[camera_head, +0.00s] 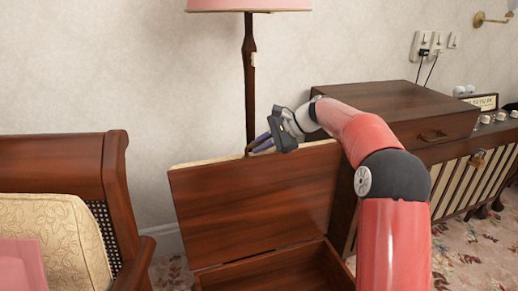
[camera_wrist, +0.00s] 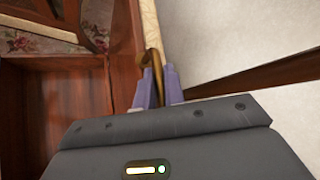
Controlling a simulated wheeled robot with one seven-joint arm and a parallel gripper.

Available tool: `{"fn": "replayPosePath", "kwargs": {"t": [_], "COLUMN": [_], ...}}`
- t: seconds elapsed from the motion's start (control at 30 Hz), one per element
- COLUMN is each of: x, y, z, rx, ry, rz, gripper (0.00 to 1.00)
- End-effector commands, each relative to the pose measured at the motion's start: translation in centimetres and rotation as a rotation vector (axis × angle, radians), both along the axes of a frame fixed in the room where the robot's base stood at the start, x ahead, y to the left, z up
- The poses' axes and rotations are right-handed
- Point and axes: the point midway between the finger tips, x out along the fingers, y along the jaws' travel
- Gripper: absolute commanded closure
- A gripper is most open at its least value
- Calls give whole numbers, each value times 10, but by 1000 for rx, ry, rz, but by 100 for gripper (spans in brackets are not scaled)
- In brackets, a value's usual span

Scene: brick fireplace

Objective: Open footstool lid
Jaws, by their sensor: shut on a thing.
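The footstool lid (camera_head: 255,200) stands raised, nearly upright, with its wooden underside facing the camera and a pale padded edge along the top. The open footstool box (camera_head: 275,272) is below it, partly cut off by the frame. My gripper (camera_head: 257,145) is at the lid's top edge. In the wrist view, my gripper's purple fingers (camera_wrist: 158,85) are shut on a curved brown handle (camera_wrist: 153,62) at the lid's edge. The lid's pale cushion side (camera_wrist: 147,25) also shows there, and the box interior (camera_wrist: 25,110) lies to the left.
A floor lamp (camera_head: 249,80) with a pink shade stands behind the lid. A wooden armchair (camera_head: 115,200) with a cushion is at the left. A wooden cabinet (camera_head: 400,98) is at the right, behind my arm. The wall (camera_head: 90,70) is close behind.

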Motion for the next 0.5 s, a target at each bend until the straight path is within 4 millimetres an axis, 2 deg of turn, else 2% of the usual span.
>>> {"fn": "replayPosePath", "kwargs": {"t": [0.5], "x": [6], "y": [0], "z": [-5], "rx": [-10], "ry": [36], "rz": [0], "gripper": [100]}}
